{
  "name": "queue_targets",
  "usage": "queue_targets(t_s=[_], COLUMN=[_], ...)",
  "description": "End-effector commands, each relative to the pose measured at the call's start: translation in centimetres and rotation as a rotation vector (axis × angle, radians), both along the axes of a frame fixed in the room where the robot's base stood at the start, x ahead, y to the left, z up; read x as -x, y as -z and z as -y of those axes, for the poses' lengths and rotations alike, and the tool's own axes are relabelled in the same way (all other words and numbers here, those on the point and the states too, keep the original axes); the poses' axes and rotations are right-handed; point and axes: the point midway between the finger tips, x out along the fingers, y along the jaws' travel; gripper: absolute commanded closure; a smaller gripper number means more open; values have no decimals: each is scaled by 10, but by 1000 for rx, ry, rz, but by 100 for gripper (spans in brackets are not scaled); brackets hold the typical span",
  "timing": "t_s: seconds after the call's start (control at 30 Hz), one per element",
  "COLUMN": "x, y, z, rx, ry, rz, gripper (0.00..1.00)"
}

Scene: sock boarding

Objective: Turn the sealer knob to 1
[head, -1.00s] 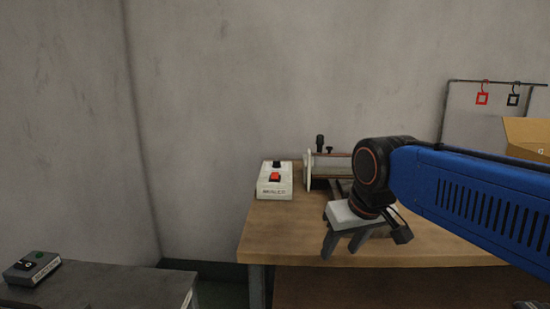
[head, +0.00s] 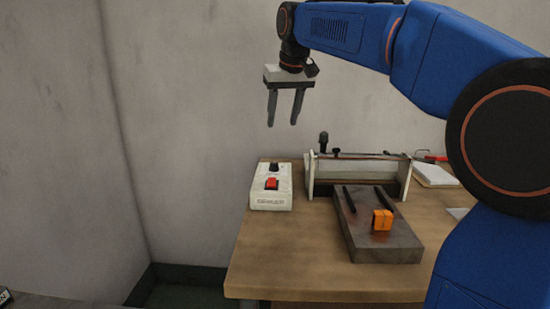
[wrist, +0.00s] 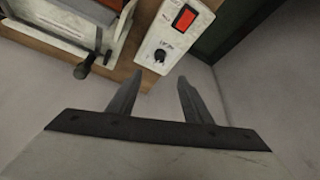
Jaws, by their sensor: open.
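The sealer control box (head: 271,197) is a white box with a printed label on its front, standing at the left end of the wooden table. Its black knob (head: 275,167) sits on top towards the back, behind a red switch (head: 272,184). In the wrist view the knob (wrist: 160,55) shows as a small round dial with markings too small to read, with the red switch (wrist: 185,17) beyond it. My gripper (head: 282,125) is open and empty, fingers pointing down, above and apart from the box. The wrist view shows its two fingers (wrist: 155,80) spread.
The sealer (head: 360,173) with an upright black-knobbed lever (head: 323,142) stands right of the box. A dark metal plate (head: 375,247) with an orange block (head: 382,219) lies in front of it. The wall is close behind the box; the table's left edge is near.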

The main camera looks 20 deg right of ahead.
Motion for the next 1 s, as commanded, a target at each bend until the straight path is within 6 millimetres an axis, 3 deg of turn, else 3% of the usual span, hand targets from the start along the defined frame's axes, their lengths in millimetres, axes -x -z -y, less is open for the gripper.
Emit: queue_targets(t_s=[0.27,1.0], x=[-11,-58], y=[16,134], z=[-2,-5], rx=[1,1], ry=[-1,-1], rz=[-2,-3], gripper=[54,54])
